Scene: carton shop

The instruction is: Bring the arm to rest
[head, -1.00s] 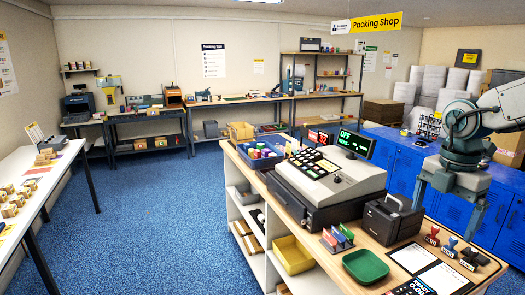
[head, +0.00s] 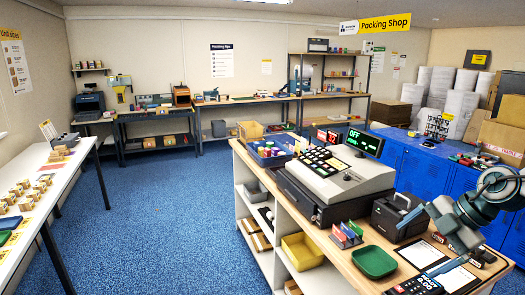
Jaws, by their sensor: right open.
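My right gripper (head: 424,241) is at the lower right of the head view, at the end of my arm that comes in from the right edge. It is open and nothing shows between its fingers. It is above the right part of the wooden counter (head: 343,262), in front of the black box with a handle (head: 392,220). It hides part of the papers and stamps there. My left gripper is not in view.
A cash register (head: 335,180) stands on the counter, with a green tray (head: 374,262) in front of it. Blue lockers (head: 415,165) stand behind. A white table (head: 75,175) with small boxes is at the left. The blue floor (head: 170,210) between is clear.

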